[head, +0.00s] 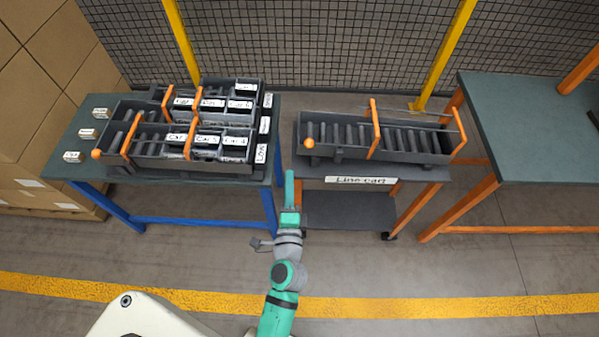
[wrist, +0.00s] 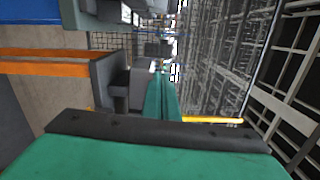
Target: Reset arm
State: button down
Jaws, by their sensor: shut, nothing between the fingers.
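My gripper (head: 290,180) is at the end of my green and grey arm, in the middle of the head view. Its green fingers are together and hold nothing. It is in front of the gap between the blue-legged table (head: 185,218) and the line cart (head: 345,210). In the wrist view my gripper's fingers (wrist: 161,75) point away from the camera, pressed together. A grey bin or tray edge shows to their left in that view. I cannot tell how far the fingertips are from the cart.
Racks of labelled grey bins (head: 205,145) stand on the left table, with small labelled blocks (head: 87,133) beside them. A roller tray (head: 330,158) sits on the cart. An orange-legged table (head: 530,120) stands right. Cardboard boxes (head: 40,100) fill the left. Floor in front is clear.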

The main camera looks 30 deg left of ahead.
jog(key=shift+s+a+r, duration=0.1)
jog(key=shift+s+a, duration=0.2)
jog(key=shift+s, duration=0.2)
jog(key=shift+w+d, duration=0.1)
jog(key=s+d+f+n+h, duration=0.2)
jog(key=s+d+h, duration=0.1)
jog(key=s+d, duration=0.35)
jog(key=s+d+f+n+h, duration=0.3)
jog(key=s+d, duration=0.3)
jog(key=d, duration=0.2)
jog(key=s+d+r+n+h, duration=0.2)
jog(key=s+d+r+n, duration=0.3)
jog(key=s+d+n, duration=0.3)
jog(key=shift+s+d+h, duration=0.3)
jog(key=shift+s+d, duration=0.05)
jog(key=shift+s, duration=1.3)
